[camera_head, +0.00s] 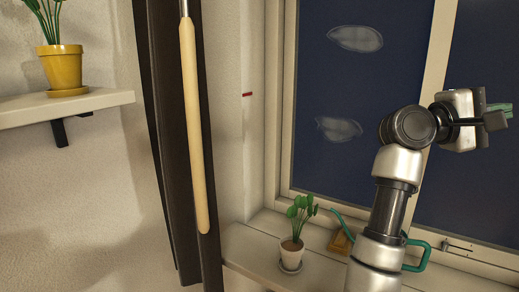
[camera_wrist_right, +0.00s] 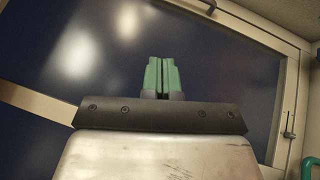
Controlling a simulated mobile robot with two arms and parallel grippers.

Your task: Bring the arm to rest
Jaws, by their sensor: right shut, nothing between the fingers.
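My right arm rises at the right of the head view, in front of the window. Its right gripper (camera_head: 499,109) is at the far right, held up before the dark glass. In the right wrist view the two green fingers of the right gripper (camera_wrist_right: 162,76) lie together, shut, with nothing seen between them. The window fills the background behind them. My left arm and gripper are not in view.
A window (camera_head: 350,87) with two pale smudges stands behind my arm. A small potted plant (camera_head: 292,252) and a green watering can (camera_head: 421,254), partly hidden by my arm, stand on the sill. A wooden handle (camera_head: 194,130) hangs upright. A yellow pot (camera_head: 62,68) sits on a shelf (camera_head: 30,111).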

